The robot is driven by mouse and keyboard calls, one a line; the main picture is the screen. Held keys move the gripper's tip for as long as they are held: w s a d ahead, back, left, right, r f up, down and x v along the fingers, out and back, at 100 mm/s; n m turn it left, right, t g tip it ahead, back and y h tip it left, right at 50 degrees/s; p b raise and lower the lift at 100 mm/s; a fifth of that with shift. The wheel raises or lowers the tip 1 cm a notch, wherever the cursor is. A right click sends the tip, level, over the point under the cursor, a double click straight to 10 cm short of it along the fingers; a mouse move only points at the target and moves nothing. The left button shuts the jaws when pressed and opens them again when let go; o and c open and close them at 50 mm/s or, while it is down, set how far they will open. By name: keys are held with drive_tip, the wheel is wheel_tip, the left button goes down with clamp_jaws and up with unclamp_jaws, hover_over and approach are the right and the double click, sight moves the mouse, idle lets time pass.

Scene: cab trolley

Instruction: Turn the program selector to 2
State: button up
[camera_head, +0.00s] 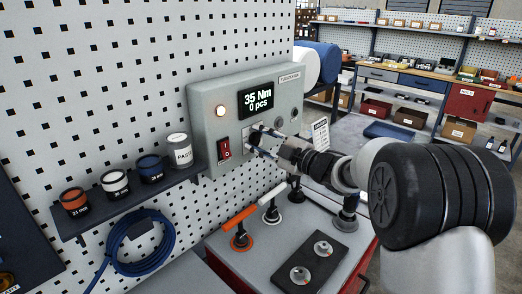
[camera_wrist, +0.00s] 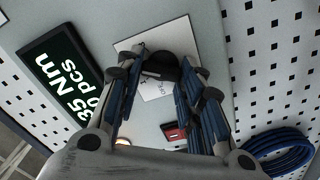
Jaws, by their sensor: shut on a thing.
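The program selector is a dark knob (camera_wrist: 162,66) on a pale square plate (camera_wrist: 155,90) on the grey control box (camera_head: 205,100). My gripper (camera_head: 260,138) reaches the box front from the right, and its blue-grey fingers are shut on the knob. In the wrist view my gripper (camera_wrist: 160,72) has one finger on each side of the knob. The fingers hide most of the plate's markings, so the selector's setting cannot be read. The display (camera_head: 261,98) reads "35 Nm, 0 pcs".
A red rocker switch (camera_head: 224,149) and a lit round lamp (camera_head: 220,111) are close left of the selector. A shelf (camera_head: 120,203) with several pots is further left. Below are a trolley top (camera_head: 280,235) with an orange-handled tool (camera_head: 240,220) and a dark tray (camera_head: 322,275).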

drive_tip(key=shift+f+n+b, duration=0.1)
drive_tip(key=shift+n+b, duration=0.9)
drive_tip(key=o, duration=1.1)
drive_tip(key=shift+c, duration=0.2)
drive_tip(key=v, duration=1.2)
